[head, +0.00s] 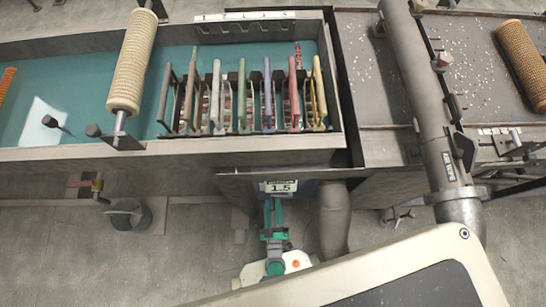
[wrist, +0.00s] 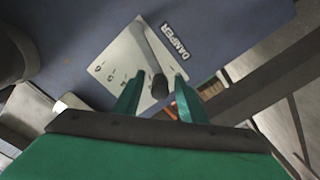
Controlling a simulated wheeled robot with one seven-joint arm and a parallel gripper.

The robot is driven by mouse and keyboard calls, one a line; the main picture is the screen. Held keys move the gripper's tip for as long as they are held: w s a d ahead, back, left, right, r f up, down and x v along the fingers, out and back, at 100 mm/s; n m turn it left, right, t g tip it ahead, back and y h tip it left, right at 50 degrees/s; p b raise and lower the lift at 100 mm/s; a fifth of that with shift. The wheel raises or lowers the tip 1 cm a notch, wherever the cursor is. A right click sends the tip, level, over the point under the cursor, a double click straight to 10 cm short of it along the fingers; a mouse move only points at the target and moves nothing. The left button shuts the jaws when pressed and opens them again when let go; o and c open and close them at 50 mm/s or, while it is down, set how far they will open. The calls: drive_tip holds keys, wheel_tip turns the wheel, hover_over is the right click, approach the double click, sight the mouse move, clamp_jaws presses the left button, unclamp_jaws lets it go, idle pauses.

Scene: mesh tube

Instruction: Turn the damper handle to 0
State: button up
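The damper handle (wrist: 159,85) is a thin grey lever with a dark rounded end, in the wrist view. It lies over a pale scale plate (wrist: 122,52) on a blue panel, beside a DAMPER label (wrist: 175,41). Small marks run along the plate's left and lower part; I cannot read them surely. My gripper (wrist: 159,77) is open, its two green fingers apart, and the handle's dark end shows between them with gaps on both sides.
A tank (head: 180,75) with several coloured bars and a mesh roller (head: 133,62) stands above my gripper. A dark thick tube (head: 334,215) hangs close to its right. A large grey pipe (head: 425,100) runs down at right. A bucket (head: 127,213) stands on the floor at left.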

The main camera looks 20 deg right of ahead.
drive_tip(key=v, duration=1)
drive_tip(key=shift+s, duration=0.4)
